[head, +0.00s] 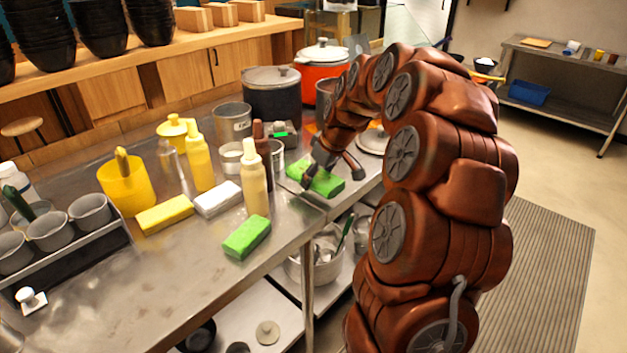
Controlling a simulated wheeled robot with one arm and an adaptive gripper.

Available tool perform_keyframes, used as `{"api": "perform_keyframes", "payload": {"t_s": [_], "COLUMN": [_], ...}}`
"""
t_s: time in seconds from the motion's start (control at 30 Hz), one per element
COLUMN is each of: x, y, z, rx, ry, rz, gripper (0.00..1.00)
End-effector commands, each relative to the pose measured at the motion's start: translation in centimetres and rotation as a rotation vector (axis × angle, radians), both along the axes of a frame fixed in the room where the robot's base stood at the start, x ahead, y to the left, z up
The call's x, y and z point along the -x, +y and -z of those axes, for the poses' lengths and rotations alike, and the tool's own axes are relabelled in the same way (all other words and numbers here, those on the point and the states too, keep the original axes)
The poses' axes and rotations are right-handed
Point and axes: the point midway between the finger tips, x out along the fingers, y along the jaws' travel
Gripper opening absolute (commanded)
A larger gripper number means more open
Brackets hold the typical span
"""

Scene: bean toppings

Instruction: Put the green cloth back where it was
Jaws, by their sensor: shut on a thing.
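My gripper (331,176) is at the right part of the steel counter, near its front edge. It is shut on a bright green folded cloth (325,184), with a dark finger at each side of it. The cloth is low, at or just above the counter top; I cannot tell whether it touches. A second green cloth (247,237) lies on the counter nearer to me, close to the front edge. A yellow cloth (165,214) and a white cloth (218,199) lie side by side to its left.
A cream bottle (255,190) stands between the white cloth and my gripper. A dark brown bottle (263,150) and metal cups (233,118) stand behind. A black pot (273,95) and an orange pot (322,66) are farther back. Bare counter (180,270) shows at front left.

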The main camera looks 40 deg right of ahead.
Motion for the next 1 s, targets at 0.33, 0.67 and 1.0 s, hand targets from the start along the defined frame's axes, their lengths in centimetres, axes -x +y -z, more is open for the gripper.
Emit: {"api": "perform_keyframes", "payload": {"t_s": [0.33, 0.67, 1.0], "x": [-1.8, -2.2, -2.3], "y": [-0.4, -0.4, -0.5], "z": [0.1, 2.1, 3.6], "rx": [0.0, -0.001, 0.001], "ry": [-0.001, 0.001, -0.003], "rz": [0.001, 0.001, 0.002], "gripper": [0.44, 0.44, 0.44]}}
